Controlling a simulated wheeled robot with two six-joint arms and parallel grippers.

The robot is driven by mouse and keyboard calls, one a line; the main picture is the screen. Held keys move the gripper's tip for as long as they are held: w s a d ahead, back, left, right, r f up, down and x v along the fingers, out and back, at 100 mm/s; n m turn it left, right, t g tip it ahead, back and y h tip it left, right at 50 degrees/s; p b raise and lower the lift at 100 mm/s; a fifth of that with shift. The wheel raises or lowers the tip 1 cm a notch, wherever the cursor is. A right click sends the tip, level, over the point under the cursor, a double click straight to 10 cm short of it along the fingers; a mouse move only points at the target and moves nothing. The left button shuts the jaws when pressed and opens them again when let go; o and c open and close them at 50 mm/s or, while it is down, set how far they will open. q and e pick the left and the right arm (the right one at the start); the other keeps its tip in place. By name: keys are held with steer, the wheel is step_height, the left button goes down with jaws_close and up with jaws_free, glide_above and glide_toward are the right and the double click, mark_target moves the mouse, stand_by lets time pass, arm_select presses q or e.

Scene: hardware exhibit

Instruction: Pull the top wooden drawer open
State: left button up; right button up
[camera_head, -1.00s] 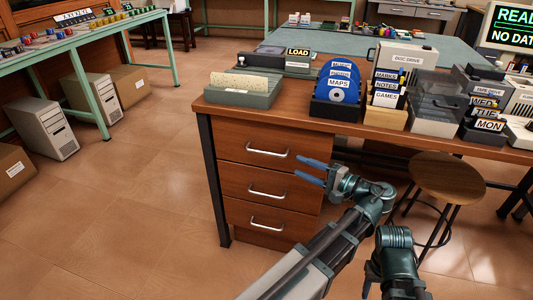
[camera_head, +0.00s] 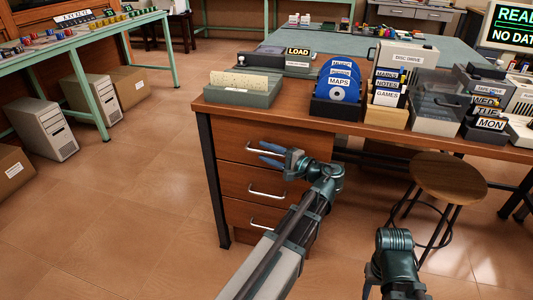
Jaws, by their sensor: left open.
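The top wooden drawer (camera_head: 232,146) is the uppermost of three in the desk's drawer stack, and its front looks flush with the others. Its silver handle (camera_head: 252,149) is partly hidden behind my left gripper (camera_head: 264,154). That gripper has blue fingers, is open, and points left at the height of the handle. The fingers overlap the right part of the handle in the picture; I cannot tell whether they touch it. My right arm shows at the bottom right, but its fingers do not show.
Two lower drawers have silver handles (camera_head: 267,194). A round wooden stool (camera_head: 448,177) stands right of the drawers. The desk top (camera_head: 300,121) carries a card tray (camera_head: 244,94), a blue disc holder (camera_head: 338,86) and file boxes.

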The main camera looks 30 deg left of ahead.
arm_select(q)
steer(key=shift+a, duration=0.15)
jaws_close()
stand_by(1.4)
